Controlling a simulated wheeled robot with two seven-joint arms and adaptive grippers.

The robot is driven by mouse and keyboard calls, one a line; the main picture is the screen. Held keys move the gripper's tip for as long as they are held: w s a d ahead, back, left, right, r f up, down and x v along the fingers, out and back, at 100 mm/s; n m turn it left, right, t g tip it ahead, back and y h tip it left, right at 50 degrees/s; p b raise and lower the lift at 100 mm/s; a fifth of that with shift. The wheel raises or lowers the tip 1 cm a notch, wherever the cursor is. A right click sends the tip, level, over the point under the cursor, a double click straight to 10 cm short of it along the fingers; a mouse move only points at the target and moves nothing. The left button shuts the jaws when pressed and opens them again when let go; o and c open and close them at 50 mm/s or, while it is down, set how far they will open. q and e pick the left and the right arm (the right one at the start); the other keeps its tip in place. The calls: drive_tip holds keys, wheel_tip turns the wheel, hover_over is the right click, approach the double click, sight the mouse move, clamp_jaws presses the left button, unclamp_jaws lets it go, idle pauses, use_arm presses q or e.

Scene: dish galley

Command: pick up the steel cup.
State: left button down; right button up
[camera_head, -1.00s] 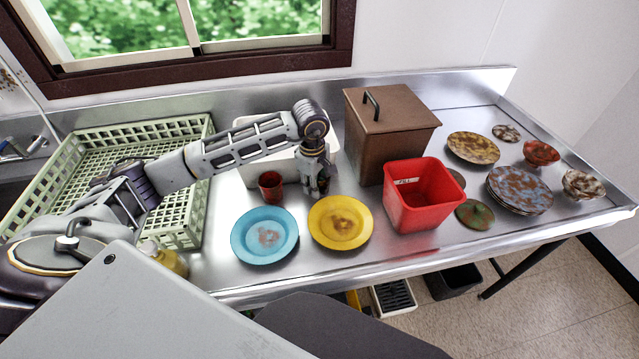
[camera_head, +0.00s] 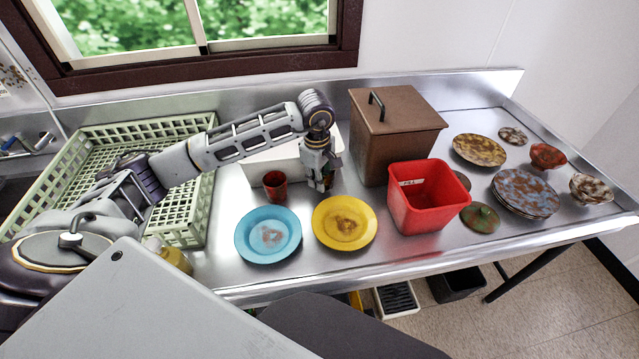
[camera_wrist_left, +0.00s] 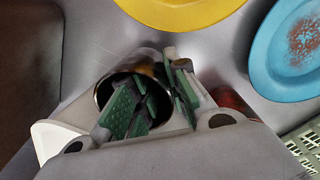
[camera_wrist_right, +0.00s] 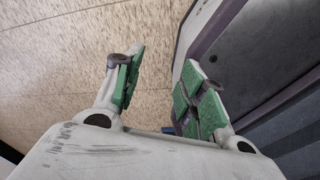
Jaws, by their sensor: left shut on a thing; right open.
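The steel cup (camera_wrist_left: 147,62) is in the left wrist view, its round mouth facing the camera, with brownish stains on its side. My left gripper (camera_wrist_left: 158,98) is shut on its wall, one finger inside the mouth and the other outside. In the head view my left gripper (camera_head: 321,184) is just behind the yellow plate and hides most of the cup. I cannot tell whether the cup is clear of the counter. My right gripper (camera_wrist_right: 162,92) is open and empty, over the floor.
A rusty red cup (camera_head: 275,186) stands left of my left gripper. A blue plate (camera_head: 267,234) and a yellow plate (camera_head: 345,222) lie in front. A white tub (camera_head: 262,167) is behind, a brown lidded box (camera_head: 392,150) and red bin (camera_head: 425,215) to the right, a green rack (camera_head: 195,215) left.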

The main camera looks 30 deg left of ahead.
use_arm(q)
wheel_tip(320, 180, up, 26)
drive_tip(key=p, duration=0.1)
drive_tip(key=shift+f, duration=0.15)
use_arm(e)
drive_tip(key=shift+w+a+r, duration=0.1)
drive_tip(key=shift+a+r, duration=0.2)
drive_tip(key=shift+a, duration=0.2)
drive_tip(key=shift+w+a+r, duration=0.1)
drive_tip(key=shift+a+r, duration=0.15)
drive_tip(key=shift+a, duration=0.25)
drive_tip(key=shift+d, duration=0.55)
drive_tip(key=shift+d, duration=0.15)
